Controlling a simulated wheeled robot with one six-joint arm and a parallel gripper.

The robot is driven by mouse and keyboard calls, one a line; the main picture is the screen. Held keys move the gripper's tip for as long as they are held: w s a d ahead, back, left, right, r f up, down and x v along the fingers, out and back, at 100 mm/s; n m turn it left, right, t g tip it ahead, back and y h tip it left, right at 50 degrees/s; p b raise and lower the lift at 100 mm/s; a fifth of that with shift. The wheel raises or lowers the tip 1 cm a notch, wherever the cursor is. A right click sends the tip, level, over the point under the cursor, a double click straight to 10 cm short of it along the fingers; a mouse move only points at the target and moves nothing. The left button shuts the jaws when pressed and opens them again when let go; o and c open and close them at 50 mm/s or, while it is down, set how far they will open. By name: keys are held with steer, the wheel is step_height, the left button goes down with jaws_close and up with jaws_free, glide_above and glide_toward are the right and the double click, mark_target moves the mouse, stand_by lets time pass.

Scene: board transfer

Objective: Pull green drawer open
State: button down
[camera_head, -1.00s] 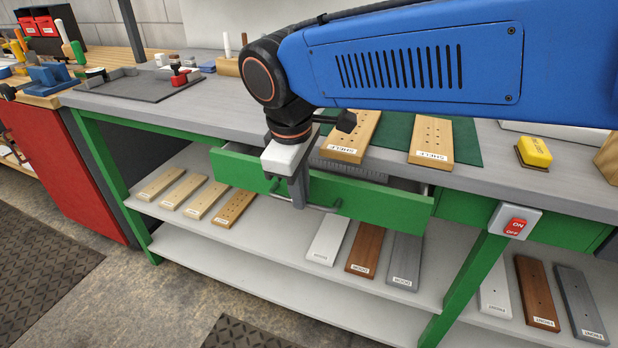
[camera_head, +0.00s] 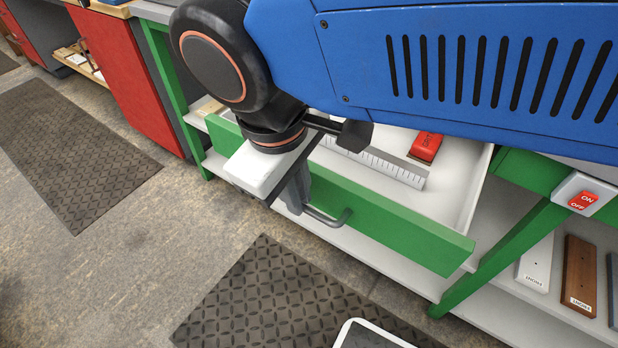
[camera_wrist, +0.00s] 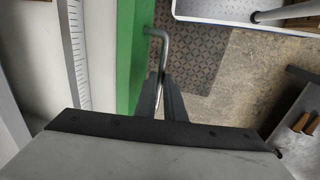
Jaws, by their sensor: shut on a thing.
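The green drawer (camera_head: 385,222) under the bench is pulled well out, and its white inside shows. Its grey bar handle (camera_head: 328,216) is on the front. My gripper (camera_head: 293,205) is shut on the handle at its left part. In the wrist view my gripper's fingers (camera_wrist: 163,100) close around the handle (camera_wrist: 157,38), beside the green drawer front (camera_wrist: 140,50). Inside the drawer lie a steel ruler (camera_head: 375,165) and a red object (camera_head: 426,147). My blue arm hides part of the drawer's back.
A red on/off switch (camera_head: 582,201) sits on the bench front at the right. Boards, including a brown one (camera_head: 580,270), lie on the lower shelf. A dark floor mat (camera_head: 270,295) lies before the drawer. A red cabinet (camera_head: 125,75) stands at the left.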

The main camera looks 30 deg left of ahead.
steer(key=shift+s, duration=0.15)
steer(key=c, duration=2.1)
jaws_free()
steer(key=shift+r, duration=0.1)
steer(key=s+r, duration=0.1)
steer(key=r, duration=0.4)
steer(key=s+r, duration=0.1)
steer(key=r, duration=0.5)
steer(key=s+r, duration=0.1)
steer(key=r, duration=0.5)
steer(key=shift+s+a, duration=0.1)
